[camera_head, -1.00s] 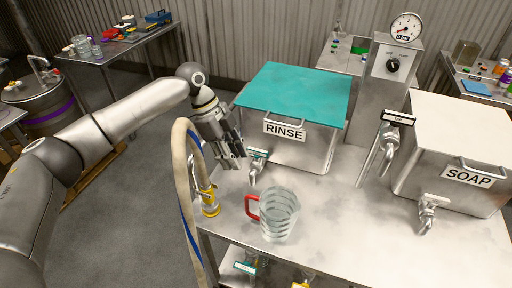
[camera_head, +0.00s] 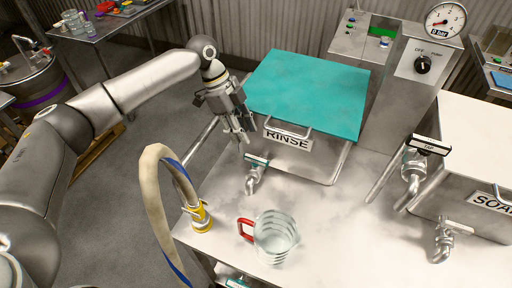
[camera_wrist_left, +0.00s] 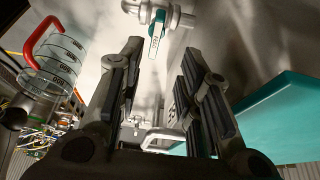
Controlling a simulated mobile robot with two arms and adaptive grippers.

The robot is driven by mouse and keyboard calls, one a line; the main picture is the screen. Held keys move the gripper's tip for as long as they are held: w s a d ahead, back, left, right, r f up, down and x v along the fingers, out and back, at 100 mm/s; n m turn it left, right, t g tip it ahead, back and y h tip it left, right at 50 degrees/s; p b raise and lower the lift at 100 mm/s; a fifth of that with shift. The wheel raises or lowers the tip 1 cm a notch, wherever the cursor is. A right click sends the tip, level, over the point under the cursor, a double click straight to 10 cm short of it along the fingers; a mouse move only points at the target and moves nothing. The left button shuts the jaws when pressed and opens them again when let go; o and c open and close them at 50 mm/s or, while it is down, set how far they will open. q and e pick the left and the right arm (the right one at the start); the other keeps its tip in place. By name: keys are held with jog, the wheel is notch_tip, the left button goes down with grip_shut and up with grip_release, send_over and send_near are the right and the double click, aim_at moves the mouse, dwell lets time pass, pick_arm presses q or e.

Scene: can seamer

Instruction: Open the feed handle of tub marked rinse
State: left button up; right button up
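The tub marked RINSE (camera_head: 306,160) is steel with a teal lid (camera_head: 308,92) and stands at the table's back. Its feed tap (camera_head: 254,176), with a teal-and-white lever handle (camera_head: 256,161), sticks out at the tub's lower front left. In the left wrist view the handle (camera_wrist_left: 156,38) shows at the top, beyond the fingers. My left gripper (camera_head: 243,138) is above and a little left of the tap, pointing down. Its fingers (camera_wrist_left: 157,75) are apart with nothing between them; it does not touch the handle. My right gripper is not in view.
A measuring jug (camera_head: 274,238) with a red handle stands in front of the tap. A hose (camera_head: 152,200) on a yellow fitting rises at the table's left edge. The SOAP tub (camera_head: 480,195) and a TAP lever (camera_head: 428,145) are at the right.

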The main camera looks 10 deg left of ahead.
pick_arm(q)
jog(key=p, duration=0.1)
send_over(255, 158)
jog(key=a, duration=0.2)
notch_tip(255, 158, down, 4)
jog(key=shift+f, duration=0.1)
jog(key=x, duration=0.2)
jog(key=shift+w+d+f, duration=0.2)
jog(key=shift+w+f, duration=0.1)
jog(key=shift+f, duration=0.1)
jog(key=shift+d+f+p, duration=0.25)
jog(key=shift+f+p, duration=0.1)
jog(key=shift+f, duration=0.35)
jog(key=shift+s+f, duration=0.1)
jog(key=shift+f, duration=0.05)
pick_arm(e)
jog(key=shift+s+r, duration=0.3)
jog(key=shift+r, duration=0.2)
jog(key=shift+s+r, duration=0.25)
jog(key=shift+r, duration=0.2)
pick_arm(q)
grip_shut()
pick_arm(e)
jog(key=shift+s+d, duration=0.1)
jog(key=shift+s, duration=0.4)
